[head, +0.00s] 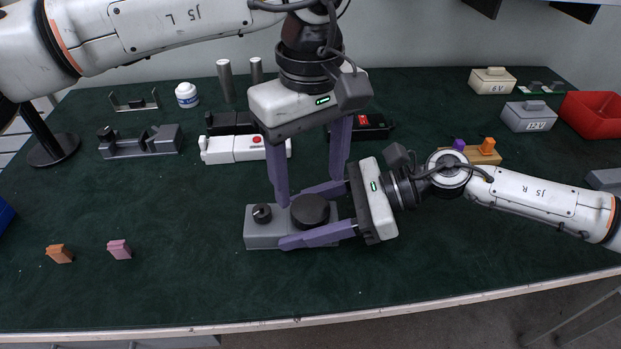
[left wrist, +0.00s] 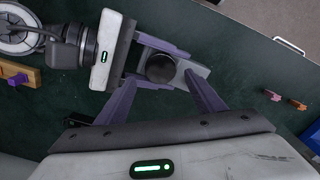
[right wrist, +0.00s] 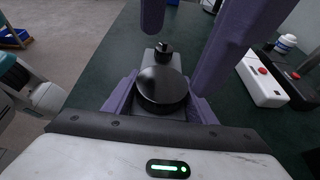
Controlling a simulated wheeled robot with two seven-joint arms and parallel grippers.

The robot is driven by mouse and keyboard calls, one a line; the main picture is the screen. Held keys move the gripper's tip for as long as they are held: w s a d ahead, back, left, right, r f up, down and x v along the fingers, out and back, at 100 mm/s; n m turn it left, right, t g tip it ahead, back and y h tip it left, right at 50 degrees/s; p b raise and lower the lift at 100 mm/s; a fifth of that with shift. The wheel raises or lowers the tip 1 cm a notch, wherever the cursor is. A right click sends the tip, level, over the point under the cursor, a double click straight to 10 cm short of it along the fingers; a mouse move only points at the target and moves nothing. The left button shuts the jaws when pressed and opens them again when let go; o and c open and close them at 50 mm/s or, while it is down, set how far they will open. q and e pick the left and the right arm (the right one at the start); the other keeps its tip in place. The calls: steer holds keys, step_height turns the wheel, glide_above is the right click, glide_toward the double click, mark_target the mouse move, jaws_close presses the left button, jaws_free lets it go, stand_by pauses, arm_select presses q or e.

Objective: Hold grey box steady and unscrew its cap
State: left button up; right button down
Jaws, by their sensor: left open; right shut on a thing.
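The grey box (head: 262,236) lies on the green table in front of me, with a small black knob at its left end. Its round black cap (head: 310,210) sits on top toward the right; the cap also shows in the left wrist view (left wrist: 160,68) and the right wrist view (right wrist: 161,90). My right gripper (head: 310,215) is shut on the grey box, one purple finger along each long side. My left gripper (head: 308,195) points down from above, open, its purple fingers apart on either side of the cap and higher than it. I see no contact between them and the cap.
Behind stand a white box with a red button (head: 236,148), a dark grey housing (head: 140,142) and metal cylinders (head: 225,80). Orange (head: 60,253) and pink (head: 119,249) pieces lie front left. Battery boxes (head: 528,116) and a red bin (head: 595,113) are at right.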

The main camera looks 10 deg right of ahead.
mark_target(311, 208)
arm_select(q)
steer(key=m, duration=0.2)
steer(key=r+m, duration=0.2)
steer(key=m, duration=0.1)
steer(key=shift+m, duration=0.3)
steer(key=shift+s+f+m, duration=0.1)
steer(key=shift+f+m, duration=0.95)
steer(key=shift+f, duration=0.65)
steer(key=shift+f+m, duration=1.05)
steer(key=shift+f, duration=0.65)
steer(key=c, duration=1.1)
steer(key=n, duration=1)
steer(key=shift+c, duration=0.2)
